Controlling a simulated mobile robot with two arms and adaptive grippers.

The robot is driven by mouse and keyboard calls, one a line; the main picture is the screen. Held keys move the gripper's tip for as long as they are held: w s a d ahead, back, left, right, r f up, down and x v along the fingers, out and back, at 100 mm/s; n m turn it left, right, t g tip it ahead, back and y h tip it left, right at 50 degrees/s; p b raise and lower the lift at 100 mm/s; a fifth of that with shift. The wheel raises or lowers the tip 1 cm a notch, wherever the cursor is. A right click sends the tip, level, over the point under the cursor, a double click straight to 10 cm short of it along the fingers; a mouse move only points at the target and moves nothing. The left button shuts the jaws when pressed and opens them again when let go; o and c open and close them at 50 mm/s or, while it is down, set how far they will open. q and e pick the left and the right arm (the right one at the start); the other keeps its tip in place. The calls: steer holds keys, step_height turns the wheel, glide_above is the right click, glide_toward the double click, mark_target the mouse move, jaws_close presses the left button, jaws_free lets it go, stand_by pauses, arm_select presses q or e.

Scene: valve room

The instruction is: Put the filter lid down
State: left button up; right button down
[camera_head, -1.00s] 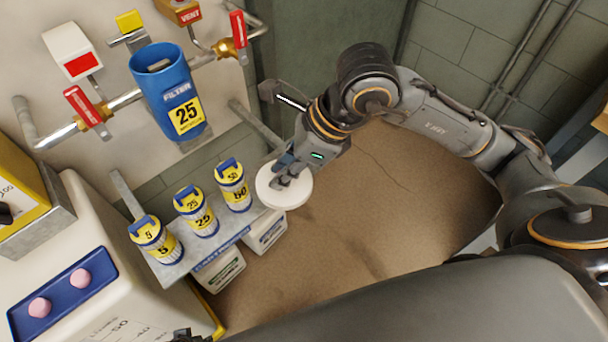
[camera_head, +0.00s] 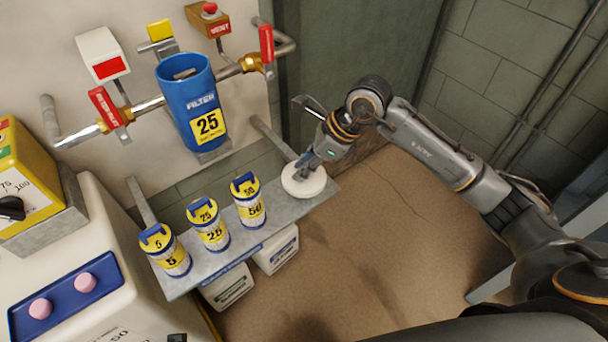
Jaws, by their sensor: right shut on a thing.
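The filter lid (camera_head: 304,181) is a round white disc at the right end of the grey shelf (camera_head: 281,220). It looks level and at or just above the shelf top; I cannot tell whether it touches. My right gripper (camera_head: 308,167) comes down from above and is shut on the lid's top. The blue filter housing (camera_head: 190,100), marked 25, is on the wall with its top open. My left gripper is not clearly in view; only a small dark part shows at the bottom edge.
Three yellow-labelled cartridges, 5 (camera_head: 165,250), 25 (camera_head: 208,225) and 50 (camera_head: 249,201), stand on the shelf left of the lid. White bins (camera_head: 277,249) are below the shelf. A pipe with red-handled valves (camera_head: 105,108) runs along the wall. Brown floor lies open at right.

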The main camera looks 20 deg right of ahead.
steer(key=f, duration=0.3)
steer(key=shift+w+d+f+b, duration=0.1)
steer(key=shift+w+f+b, duration=0.15)
steer(key=shift+w+b, duration=0.05)
arm_select(q)
steer(key=shift+w+v, duration=0.2)
steer(key=shift+v, duration=0.7)
arm_select(e)
steer(key=shift+f, duration=0.15)
arm_select(q)
steer(key=shift+w+r, duration=0.1)
steer(key=shift+r, duration=0.25)
arm_select(e)
steer(key=shift+f, duration=0.15)
steer(key=c, duration=1.2)
jaws_free()
arm_select(q)
steer(key=shift+r, duration=0.15)
steer(key=f, duration=0.1)
steer(key=f+p, duration=0.1)
steer(key=f, duration=0.1)
steer(key=s+f, duration=0.1)
steer(key=f, duration=0.1)
steer(key=shift+f, duration=0.15)
arm_select(e)
steer(key=v, duration=1.2)
